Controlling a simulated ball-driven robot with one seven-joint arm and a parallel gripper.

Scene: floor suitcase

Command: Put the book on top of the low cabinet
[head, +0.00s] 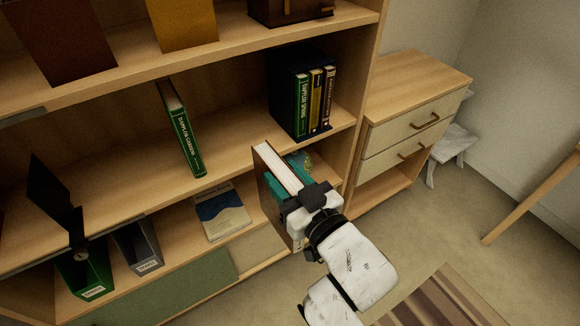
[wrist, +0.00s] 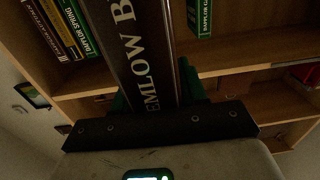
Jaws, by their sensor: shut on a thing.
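My gripper (head: 294,190) is shut on a book (head: 279,168) with a brown cover and white page edges. It holds the book upright and tilted, in front of the bookshelf's lower right part. In the wrist view the book's dark spine (wrist: 138,50) shows light letters reading "EMLOW B", between green finger pads. The low cabinet (head: 415,82) stands right of the bookshelf, with a bare wooden top, two cream drawers and an open space below. The book is left of this cabinet and apart from it.
The bookshelf (head: 235,158) holds several books, a leaning green book (head: 182,130), binders and a flat booklet (head: 222,210). A white stool (head: 452,145) stands behind the cabinet at right. A wooden leg (head: 530,197) and striped rug (head: 450,300) lie right and front.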

